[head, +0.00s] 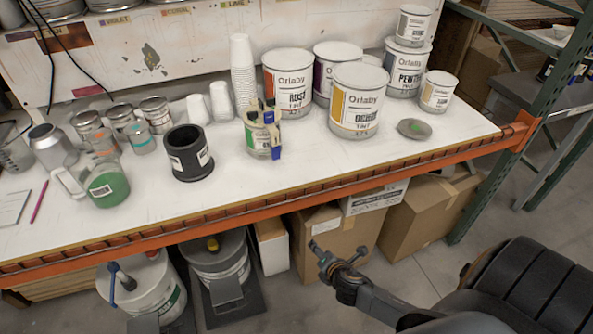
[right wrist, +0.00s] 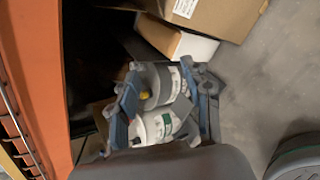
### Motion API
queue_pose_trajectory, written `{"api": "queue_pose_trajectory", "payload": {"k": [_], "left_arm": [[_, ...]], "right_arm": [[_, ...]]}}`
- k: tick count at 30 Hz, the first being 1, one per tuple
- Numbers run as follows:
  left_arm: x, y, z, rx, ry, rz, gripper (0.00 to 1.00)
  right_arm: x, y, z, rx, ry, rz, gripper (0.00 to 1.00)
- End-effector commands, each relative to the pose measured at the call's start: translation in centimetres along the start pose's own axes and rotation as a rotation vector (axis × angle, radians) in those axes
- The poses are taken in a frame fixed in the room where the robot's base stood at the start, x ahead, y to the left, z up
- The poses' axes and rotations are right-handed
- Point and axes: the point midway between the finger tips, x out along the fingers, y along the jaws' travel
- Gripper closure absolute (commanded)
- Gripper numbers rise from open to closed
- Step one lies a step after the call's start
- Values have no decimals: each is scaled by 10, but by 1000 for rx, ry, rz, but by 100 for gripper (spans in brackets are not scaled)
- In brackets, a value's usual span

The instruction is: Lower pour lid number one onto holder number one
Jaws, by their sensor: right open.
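No number shows on any lid or holder, so I cannot tell which are lid one and holder one. A small round grey lid with a green centre (head: 414,128) lies flat on the bench at the right. A black cylindrical holder (head: 187,153) with a white label stands upright near the bench's front edge. My left gripper is out of view.
Paint cans (head: 356,102) and stacked white cups (head: 243,68) stand at the back. A green-filled jug (head: 107,186) is at the left. An orange beam (head: 290,205) edges the bench. Two white buckets (head: 168,298) and cardboard boxes (head: 412,222) sit below.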

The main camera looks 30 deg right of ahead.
Motion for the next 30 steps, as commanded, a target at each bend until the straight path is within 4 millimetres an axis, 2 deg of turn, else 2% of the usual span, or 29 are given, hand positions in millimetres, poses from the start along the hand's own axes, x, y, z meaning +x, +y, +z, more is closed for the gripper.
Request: {"api": "queue_pose_trajectory", "payload": {"k": [1,6,9,12,15,19,23,30], "left_arm": [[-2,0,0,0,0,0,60],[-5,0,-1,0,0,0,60],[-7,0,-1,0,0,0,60],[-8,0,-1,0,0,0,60],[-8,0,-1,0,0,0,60],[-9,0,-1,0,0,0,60],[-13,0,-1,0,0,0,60],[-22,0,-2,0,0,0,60]], "right_arm": [[-7,38,22,-123,-44,72,51],[-48,144,77,-522,-233,258,51],[-77,193,98,-699,-349,332,51],[-102,226,112,-822,-443,377,51],[-117,244,120,-892,-502,400,51],[-122,254,125,-920,-530,408,51],[-111,263,129,-920,-532,407,51],[-74,288,141,-918,-530,407,51]]}}
